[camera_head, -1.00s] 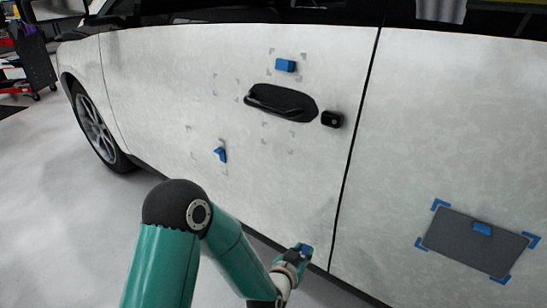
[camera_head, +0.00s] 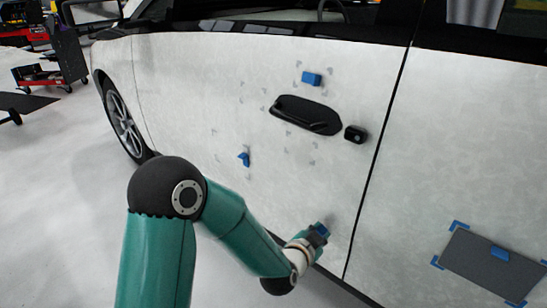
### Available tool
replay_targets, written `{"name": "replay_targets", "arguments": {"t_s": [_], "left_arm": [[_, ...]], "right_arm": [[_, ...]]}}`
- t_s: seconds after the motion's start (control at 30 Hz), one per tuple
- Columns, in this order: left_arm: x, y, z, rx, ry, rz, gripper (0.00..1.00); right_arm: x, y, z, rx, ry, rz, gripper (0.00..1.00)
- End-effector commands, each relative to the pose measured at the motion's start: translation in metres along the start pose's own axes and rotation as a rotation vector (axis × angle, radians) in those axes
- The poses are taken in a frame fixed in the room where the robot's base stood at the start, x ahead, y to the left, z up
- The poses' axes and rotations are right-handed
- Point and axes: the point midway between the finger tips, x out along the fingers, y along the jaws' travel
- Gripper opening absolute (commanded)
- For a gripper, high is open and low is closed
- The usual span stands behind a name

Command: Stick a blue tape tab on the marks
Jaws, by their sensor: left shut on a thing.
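My left gripper (camera_head: 318,236) is low in front of the white car door (camera_head: 210,95), left of the door seam. It is shut on a blue tape tab (camera_head: 322,229), mostly hidden by the gripper; I cannot tell whether the tab touches the door. Faint grey corner marks (camera_head: 290,139) surround the black door handle (camera_head: 305,114). One blue tab (camera_head: 312,79) is on the door above the handle. Another blue tab (camera_head: 244,159) is on the door lower left of the handle and looks bent. My right gripper is not in view.
A grey panel (camera_head: 480,258) with blue corner tapes and a blue tab on it is on the rear door at lower right. A black lock (camera_head: 355,134) sticks out beside the handle. A red cart (camera_head: 50,78) stands far left.

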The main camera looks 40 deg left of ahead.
Motion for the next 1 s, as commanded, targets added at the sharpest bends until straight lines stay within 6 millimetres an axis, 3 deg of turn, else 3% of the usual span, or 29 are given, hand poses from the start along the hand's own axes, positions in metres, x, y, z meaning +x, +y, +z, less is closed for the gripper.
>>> {"name": "replay_targets", "arguments": {"t_s": [0.03, 0.3, 0.5, 0.7, 1.0], "left_arm": [[-0.013, -0.021, -0.018, 0.1, 0.0, -0.03, 0.0], [-0.07, -0.107, -0.071, 0.738, -0.01, -0.238, 0.0], [-0.108, -0.152, -0.097, 1.015, -0.03, -0.36, 0.0], [-0.116, -0.163, -0.104, 1.083, -0.041, -0.391, 0.0], [-0.092, -0.161, -0.112, 1.083, -0.04, -0.39, 0.0]], "right_arm": [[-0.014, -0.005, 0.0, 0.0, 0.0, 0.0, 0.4], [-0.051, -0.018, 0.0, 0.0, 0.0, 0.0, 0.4], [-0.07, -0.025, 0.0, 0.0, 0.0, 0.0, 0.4], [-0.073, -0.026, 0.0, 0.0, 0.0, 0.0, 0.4], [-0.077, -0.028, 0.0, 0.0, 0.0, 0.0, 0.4]]}}
